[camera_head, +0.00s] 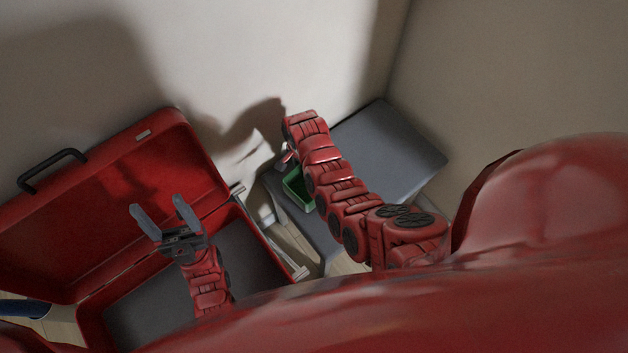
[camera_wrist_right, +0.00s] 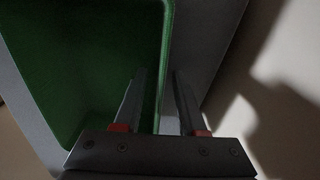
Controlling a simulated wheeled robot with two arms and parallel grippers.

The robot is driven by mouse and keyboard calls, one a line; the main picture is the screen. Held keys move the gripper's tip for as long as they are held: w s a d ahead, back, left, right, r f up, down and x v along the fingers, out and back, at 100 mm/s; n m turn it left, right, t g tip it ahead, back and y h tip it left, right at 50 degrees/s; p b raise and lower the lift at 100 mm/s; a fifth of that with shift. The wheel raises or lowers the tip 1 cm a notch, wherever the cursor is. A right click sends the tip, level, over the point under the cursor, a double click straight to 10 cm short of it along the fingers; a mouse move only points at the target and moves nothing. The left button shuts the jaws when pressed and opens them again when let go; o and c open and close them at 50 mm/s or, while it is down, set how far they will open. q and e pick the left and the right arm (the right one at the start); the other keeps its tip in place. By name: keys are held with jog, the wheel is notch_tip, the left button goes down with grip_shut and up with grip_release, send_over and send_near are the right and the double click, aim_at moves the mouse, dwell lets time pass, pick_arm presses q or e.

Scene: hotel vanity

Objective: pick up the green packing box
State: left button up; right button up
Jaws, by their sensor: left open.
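The green packing box (camera_head: 294,188) is an open-topped tray on the grey bench, partly hidden behind my right arm. In the right wrist view the box (camera_wrist_right: 95,60) fills the upper left, with its rim running down the middle. My right gripper (camera_wrist_right: 158,85) is open, with one finger over the box's inside and the other over the grey surface beyond the rim. I cannot tell whether either finger touches the wall. In the head view that gripper is mostly hidden by its arm. My left gripper (camera_head: 161,211) is open and empty above the red suitcase.
The open red suitcase (camera_head: 185,150) with a black handle fills the left, its lid by the wall. The grey bench (camera_head: 390,140) has a bare top right of my right arm. Walls close off the back and right.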

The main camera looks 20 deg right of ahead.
grip_shut()
dwell(1.3)
